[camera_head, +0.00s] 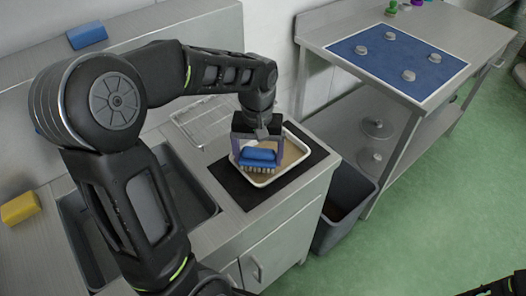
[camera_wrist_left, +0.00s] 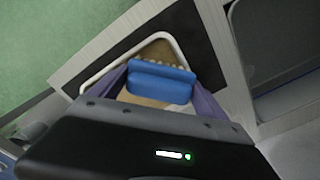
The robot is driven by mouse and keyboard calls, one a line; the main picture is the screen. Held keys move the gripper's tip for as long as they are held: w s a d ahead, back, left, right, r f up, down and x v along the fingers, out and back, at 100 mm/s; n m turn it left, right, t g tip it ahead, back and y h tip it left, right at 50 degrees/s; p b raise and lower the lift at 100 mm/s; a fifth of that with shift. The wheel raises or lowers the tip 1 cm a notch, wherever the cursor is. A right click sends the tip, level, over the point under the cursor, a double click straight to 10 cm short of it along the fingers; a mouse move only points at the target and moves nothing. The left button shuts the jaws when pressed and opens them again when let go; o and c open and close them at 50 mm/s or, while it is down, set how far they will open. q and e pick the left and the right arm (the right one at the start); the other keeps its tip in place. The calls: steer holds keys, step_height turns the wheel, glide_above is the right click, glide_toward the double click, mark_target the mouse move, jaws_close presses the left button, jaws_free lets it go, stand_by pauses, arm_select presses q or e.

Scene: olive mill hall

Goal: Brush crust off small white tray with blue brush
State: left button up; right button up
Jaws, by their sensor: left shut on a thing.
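The small white tray (camera_head: 303,156) lies on a black mat (camera_head: 235,184) on the counter, with a brown crust (camera_head: 290,157) covering its floor. My left gripper (camera_head: 257,153) is over the left part of the tray, shut on the blue brush (camera_head: 258,157). The brush's pale bristles point down at the crust; whether they touch it I cannot tell. In the left wrist view the blue brush (camera_wrist_left: 162,82) sits between the fingers, with the white tray (camera_wrist_left: 98,80) and brown crust (camera_wrist_left: 155,52) beyond it. A bit of my right arm shows at the lower right; its gripper is not visible.
A sink (camera_head: 180,190) lies left of the mat, and a wire rack (camera_head: 203,122) behind it. A yellow sponge (camera_head: 20,208) and a blue sponge (camera_head: 87,36) lie at the left. A grey bin (camera_head: 345,205) stands beside the counter. A table with a blue mat (camera_head: 385,55) stands at the right.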

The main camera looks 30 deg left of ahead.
mark_target(258, 150)
arm_select(q)
steer(key=shift+r+p, duration=2.4)
steer(key=shift+r, duration=0.65)
steer(key=shift+r+p, duration=1.15)
steer(key=shift+r, duration=0.4)
steer(key=shift+f, duration=0.1)
steer(key=shift+w+d, duration=0.15)
steer(key=w+d+f+m+b, duration=0.1)
steer(key=w+d+f+m, duration=0.4)
steer(key=w+d, duration=0.5)
steer(key=shift+d+f+m, duration=0.15)
steer(key=shift+d+m, duration=0.15)
steer(key=shift+d, duration=0.75)
